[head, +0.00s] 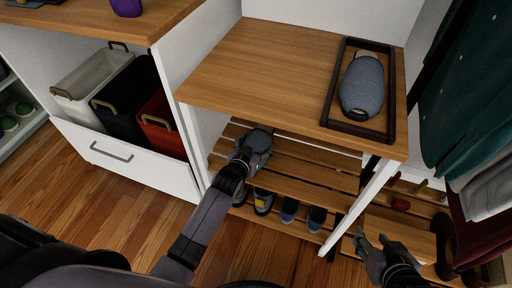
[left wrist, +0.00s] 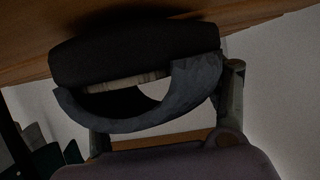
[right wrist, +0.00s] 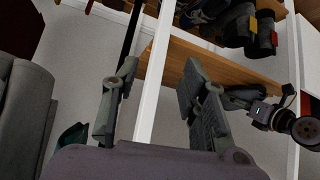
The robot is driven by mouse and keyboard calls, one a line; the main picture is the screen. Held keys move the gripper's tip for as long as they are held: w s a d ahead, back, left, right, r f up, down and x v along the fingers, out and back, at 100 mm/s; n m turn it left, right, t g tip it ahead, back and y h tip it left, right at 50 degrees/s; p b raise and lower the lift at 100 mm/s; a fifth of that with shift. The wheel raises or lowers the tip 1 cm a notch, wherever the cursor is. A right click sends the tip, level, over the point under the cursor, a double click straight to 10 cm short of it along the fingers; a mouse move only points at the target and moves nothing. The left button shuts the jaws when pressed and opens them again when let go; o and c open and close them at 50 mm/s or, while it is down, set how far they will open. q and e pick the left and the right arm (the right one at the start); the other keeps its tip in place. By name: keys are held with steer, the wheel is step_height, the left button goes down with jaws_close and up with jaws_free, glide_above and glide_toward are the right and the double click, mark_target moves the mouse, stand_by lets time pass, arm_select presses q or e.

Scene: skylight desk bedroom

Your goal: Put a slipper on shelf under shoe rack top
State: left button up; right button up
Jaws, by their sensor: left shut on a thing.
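The shoe rack top (head: 230,68) is a wooden board in the head view. Below it is a slatted wooden shelf (head: 315,180). My left gripper (head: 254,146) reaches in under the top's front edge, over the shelf's left part. In the left wrist view it is shut on a dark grey slipper (left wrist: 192,88) with a black sole, close to a wooden surface. Whether the slipper touches that wood I cannot tell. My right gripper (head: 375,246) is open and empty in front of the rack's right leg; its spread fingers also show in the right wrist view (right wrist: 155,95).
A grey speaker-like object (head: 362,86) lies in a dark tray (head: 334,88) on the top. Dark shoes (head: 290,210) stand on the lower slats. A white rack leg (head: 350,208) is near my right gripper. Hanging clothes (head: 470,90) are at right, bins (head: 95,85) at left.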

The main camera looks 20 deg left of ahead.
arm_select(q)
steer(key=shift+f, duration=0.1)
arm_select(e)
steer(key=shift+w+a+r+t, duration=0.1)
steer(key=shift+w+r+t, duration=0.2)
steer(key=shift+w, duration=0.1)
arm_select(q)
steer(key=shift+f, duration=0.15)
steer(key=o, duration=1.3)
steer(key=shift+c, duration=0.2)
arm_select(e)
steer(key=shift+w+r, duration=0.15)
